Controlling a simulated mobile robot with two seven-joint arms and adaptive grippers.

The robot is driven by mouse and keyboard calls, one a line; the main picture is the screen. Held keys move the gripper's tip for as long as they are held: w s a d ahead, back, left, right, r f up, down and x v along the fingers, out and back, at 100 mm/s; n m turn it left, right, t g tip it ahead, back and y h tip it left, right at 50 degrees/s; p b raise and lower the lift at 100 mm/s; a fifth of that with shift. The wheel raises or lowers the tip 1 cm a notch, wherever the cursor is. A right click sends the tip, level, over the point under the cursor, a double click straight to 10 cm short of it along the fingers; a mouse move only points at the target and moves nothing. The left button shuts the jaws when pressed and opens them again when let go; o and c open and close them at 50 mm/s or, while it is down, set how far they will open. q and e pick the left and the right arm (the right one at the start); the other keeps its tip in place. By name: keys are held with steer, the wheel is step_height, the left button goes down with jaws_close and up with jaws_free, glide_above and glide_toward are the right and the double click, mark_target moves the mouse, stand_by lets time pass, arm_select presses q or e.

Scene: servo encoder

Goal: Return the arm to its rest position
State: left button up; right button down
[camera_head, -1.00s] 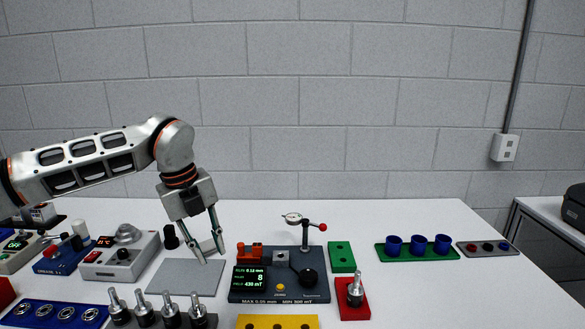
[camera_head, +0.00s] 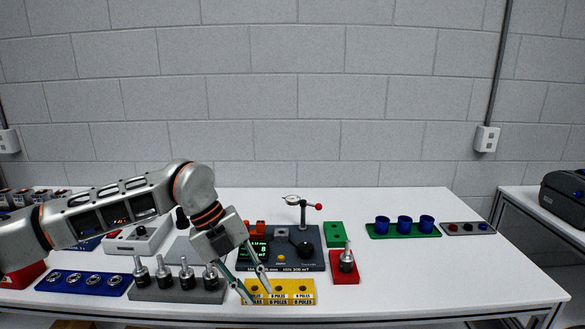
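My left arm comes in from the left over the white table (camera_head: 420,275). Its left gripper (camera_head: 258,296) points down and to the right, with its fingers apart and nothing seen between them. The fingers are in front of the left part of the yellow tray (camera_head: 300,291), which is labelled in poles; I cannot tell whether they touch it. The dark test fixture (camera_head: 312,262) with a green-lit display stands just behind, partly hidden by the gripper. My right gripper is not in view.
A grey rack (camera_head: 177,294) of metal-shafted parts and a blue tray (camera_head: 83,293) of rings lie left of the gripper. A red block (camera_head: 345,280) holds one shafted part. A green block (camera_head: 334,234) and a green tray (camera_head: 403,233) with blue cups lie right. The table's right front is clear.

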arm_select(q)
steer(key=s+d+r+n+g+h, duration=0.1)
steer(key=s+d+h, duration=0.55)
steer(key=d, duration=0.25)
steer(key=s+d+r+h, duration=0.2)
steer(key=s+d+h, duration=0.45)
steer(key=d, duration=0.35)
steer(key=w+a+f+n+t+y, duration=0.35)
steer(key=a+f+n+t, duration=0.3)
steer(key=n+t, duration=0.3)
steer(key=w+a+f+n+t+y, duration=0.2)
steer(key=w+a+f+n+t, duration=0.3)
steer(key=a+n+t, duration=0.4)
steer(key=s+a+f+n+g+y, duration=0.2)
steer(key=s+a+f, duration=0.3)
steer(key=f, duration=0.3)
steer(key=s+a+f+n+g+y, duration=0.2)
steer(key=s+a+f+n+y, duration=0.1)
steer(key=f, duration=0.6)
steer(key=s+a+f+n+g+y, duration=0.2)
steer(key=s+a+f+n+y, duration=0.1)
steer(key=s+a+f+y, duration=0.2)
steer(key=s+a+f, duration=0.2)
steer(key=s+f, duration=0.2)
steer(key=shift+a, duration=0.4)
